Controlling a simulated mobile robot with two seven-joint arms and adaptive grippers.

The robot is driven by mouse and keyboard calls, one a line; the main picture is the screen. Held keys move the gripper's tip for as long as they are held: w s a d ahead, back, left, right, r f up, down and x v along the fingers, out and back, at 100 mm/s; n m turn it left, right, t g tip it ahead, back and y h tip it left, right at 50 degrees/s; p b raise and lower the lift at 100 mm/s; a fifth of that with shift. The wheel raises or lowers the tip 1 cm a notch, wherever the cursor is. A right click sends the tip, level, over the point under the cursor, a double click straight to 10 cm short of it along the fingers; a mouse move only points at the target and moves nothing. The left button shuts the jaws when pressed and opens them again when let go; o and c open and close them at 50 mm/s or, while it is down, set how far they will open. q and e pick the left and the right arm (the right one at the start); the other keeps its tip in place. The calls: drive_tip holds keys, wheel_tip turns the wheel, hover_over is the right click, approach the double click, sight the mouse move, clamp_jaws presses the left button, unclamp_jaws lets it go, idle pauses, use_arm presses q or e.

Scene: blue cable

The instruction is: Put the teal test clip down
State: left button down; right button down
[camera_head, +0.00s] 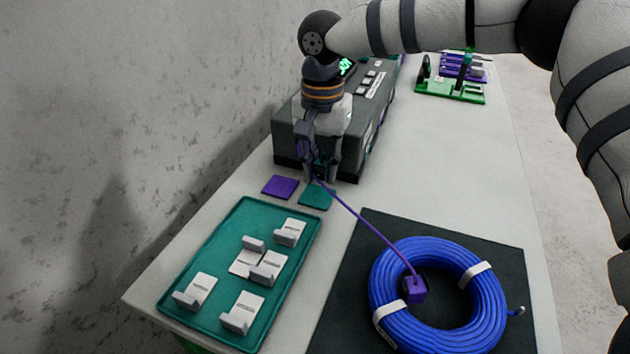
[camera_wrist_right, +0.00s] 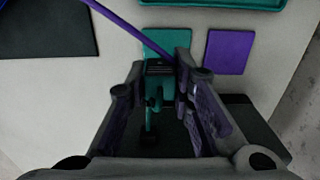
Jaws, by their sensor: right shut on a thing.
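My right gripper (camera_head: 319,172) points down in front of the dark tester box, above the teal pad (camera_head: 317,196). It is shut on the teal test clip, which is mostly hidden by the fingers in the head view. In the right wrist view, the teal and dark clip (camera_wrist_right: 152,112) sits between the fingers of the gripper (camera_wrist_right: 160,68), in front of the teal pad (camera_wrist_right: 166,38). I cannot tell whether the clip touches the pad. My left gripper is not in view.
The purple pad (camera_head: 280,187) lies left of the teal one. A purple lead (camera_head: 365,222) runs past the gripper to a purple clip (camera_head: 415,289) at the blue cable coil (camera_head: 482,311). The tester (camera_head: 290,145) stands close behind. A teal tray (camera_head: 208,260) holds several grey pieces.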

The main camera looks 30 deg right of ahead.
sight(318, 196)
drive_tip(key=f, duration=0.4)
drive_tip(key=shift+w+a, duration=0.2)
drive_tip(key=shift+w, duration=0.2)
drive_tip(key=shift+r, duration=0.1)
drive_tip(key=shift+s+f, duration=0.1)
drive_tip(key=shift+f, duration=0.55)
drive_tip(key=c, duration=1.4)
unclamp_jaws()
drive_tip(key=shift+f, duration=0.1)
wheel_tip(318, 196, up, 14)
drive_tip(key=shift+f, duration=0.25)
